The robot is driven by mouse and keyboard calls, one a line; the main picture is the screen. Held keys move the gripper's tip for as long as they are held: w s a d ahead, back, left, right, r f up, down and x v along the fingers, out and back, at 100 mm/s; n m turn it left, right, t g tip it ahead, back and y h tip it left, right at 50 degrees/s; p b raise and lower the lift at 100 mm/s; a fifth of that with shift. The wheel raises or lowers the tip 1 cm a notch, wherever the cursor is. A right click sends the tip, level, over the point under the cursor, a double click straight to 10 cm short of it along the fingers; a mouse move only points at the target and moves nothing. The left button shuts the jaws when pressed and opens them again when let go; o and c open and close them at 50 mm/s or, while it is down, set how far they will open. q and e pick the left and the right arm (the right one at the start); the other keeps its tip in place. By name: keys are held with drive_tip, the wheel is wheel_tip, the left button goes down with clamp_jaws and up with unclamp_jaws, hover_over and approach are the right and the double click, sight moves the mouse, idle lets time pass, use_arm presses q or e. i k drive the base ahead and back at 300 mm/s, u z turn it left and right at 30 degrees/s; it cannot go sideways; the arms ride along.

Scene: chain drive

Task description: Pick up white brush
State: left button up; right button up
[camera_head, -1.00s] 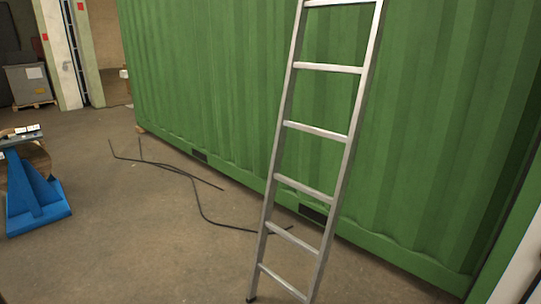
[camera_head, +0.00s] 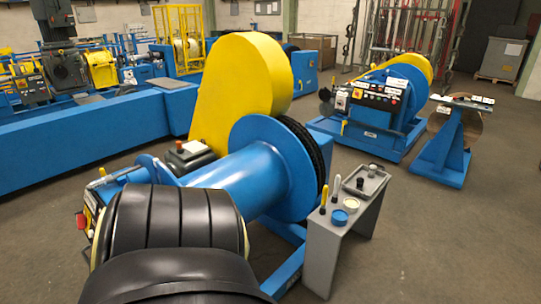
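A small grey side table (camera_head: 330,240) stands at the lower middle right. On it, a slim white-grey handled item (camera_head: 336,188) stands upright and may be the white brush; it is too small to be sure. A yellow-handled item (camera_head: 322,195) stands just left of it. A blue round tin (camera_head: 339,218) and a cream round lid or tin (camera_head: 352,203) are in front and to the right. A grey tray (camera_head: 368,182) with small dark items lies at the table's back. Neither of my grippers shows in the view.
A blue drum machine (camera_head: 235,180) with a yellow guard (camera_head: 240,85) stands left of the table. Large black rounded shapes (camera_head: 170,220) fill the lower left foreground. A blue stand (camera_head: 445,140) bears small white items. Open floor (camera_head: 440,240) lies right of the table.

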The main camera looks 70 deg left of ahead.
sight(335, 198)
drive_tip(key=u, duration=1.5)
drive_tip(key=i, duration=2.3)
drive_tip(key=z, duration=0.35)
